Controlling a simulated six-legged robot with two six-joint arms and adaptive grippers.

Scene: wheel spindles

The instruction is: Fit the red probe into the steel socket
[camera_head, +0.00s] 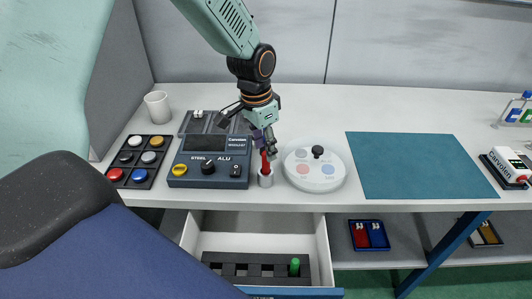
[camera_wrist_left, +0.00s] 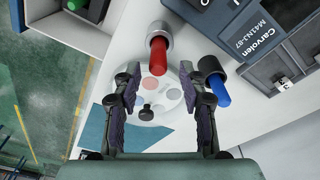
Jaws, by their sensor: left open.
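The red probe (camera_head: 265,162) stands upright in a pale metal cylinder, the steel socket (camera_head: 265,179), at the table's front beside the console. In the left wrist view the red probe (camera_wrist_left: 158,57) sticks out of the socket (camera_wrist_left: 155,37). How deep it sits cannot be told. My left gripper (camera_head: 266,143) is just above the probe in the head view. In the left wrist view its fingers (camera_wrist_left: 160,88) are spread and empty, with the probe's free end ahead between them, apart from both. My right gripper is not in view.
A black socket with a blue probe (camera_wrist_left: 219,88) is close by in the wrist view. The console (camera_head: 209,165) is left, a round white plate (camera_head: 314,181) right. An open drawer below has a black rack (camera_head: 260,269) with a green probe (camera_head: 295,266). The teal mat (camera_head: 420,165) is clear.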

